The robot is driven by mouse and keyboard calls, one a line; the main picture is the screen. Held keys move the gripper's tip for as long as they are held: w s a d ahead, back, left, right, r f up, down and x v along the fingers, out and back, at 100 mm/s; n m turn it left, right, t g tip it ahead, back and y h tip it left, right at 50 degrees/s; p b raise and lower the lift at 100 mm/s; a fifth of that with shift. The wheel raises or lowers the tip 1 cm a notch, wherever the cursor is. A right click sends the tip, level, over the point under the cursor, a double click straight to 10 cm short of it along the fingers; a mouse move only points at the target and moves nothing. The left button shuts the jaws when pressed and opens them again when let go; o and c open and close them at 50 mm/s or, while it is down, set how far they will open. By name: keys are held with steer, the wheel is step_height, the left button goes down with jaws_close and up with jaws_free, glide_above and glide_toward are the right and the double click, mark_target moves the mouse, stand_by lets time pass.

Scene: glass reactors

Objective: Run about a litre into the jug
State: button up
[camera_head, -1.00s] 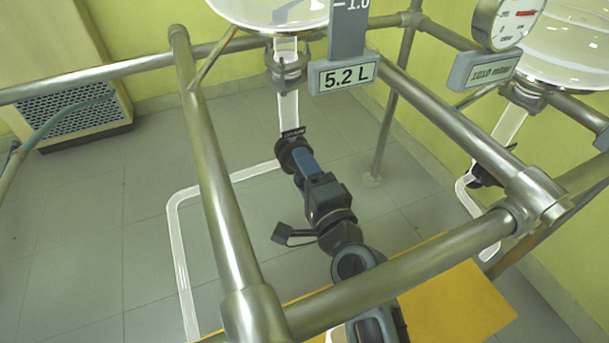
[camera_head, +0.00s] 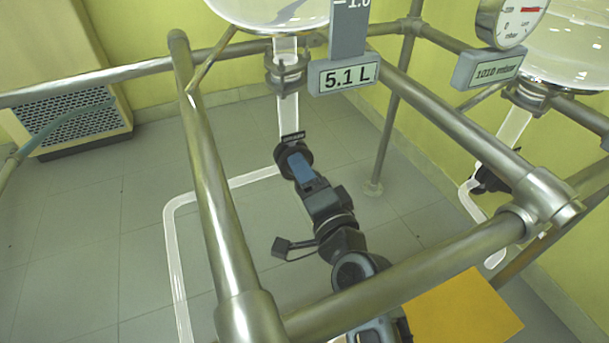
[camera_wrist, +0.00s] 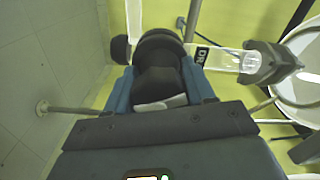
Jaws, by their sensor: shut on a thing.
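The glass vessel (camera_head: 268,12) hangs in the frame at the top of the head view. Its outlet pipe (camera_head: 288,112) runs down to a black drain valve (camera_head: 284,150). The volume display (camera_head: 344,75) reads 5.1 L. My gripper (camera_head: 298,165) is at the valve. In the wrist view my blue fingers (camera_wrist: 160,92) are shut on the black valve handle (camera_wrist: 160,72). A clear drain tube (camera_head: 171,240) runs left from the valve, then down out of the picture. No jug is visible, and flow in the tube cannot be made out.
Metal rails (camera_head: 215,190) frame the space around my arm, with one crossing low in front (camera_head: 420,265). A second vessel (camera_head: 570,45) with a pressure gauge (camera_head: 512,20) stands at right. A yellow panel (camera_head: 465,308) lies lower right. Open floor (camera_head: 80,230) is at left.

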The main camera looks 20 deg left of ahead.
steer(key=o, duration=1)
steer(key=shift+s, duration=0.1)
steer(key=shift+v, duration=3.8)
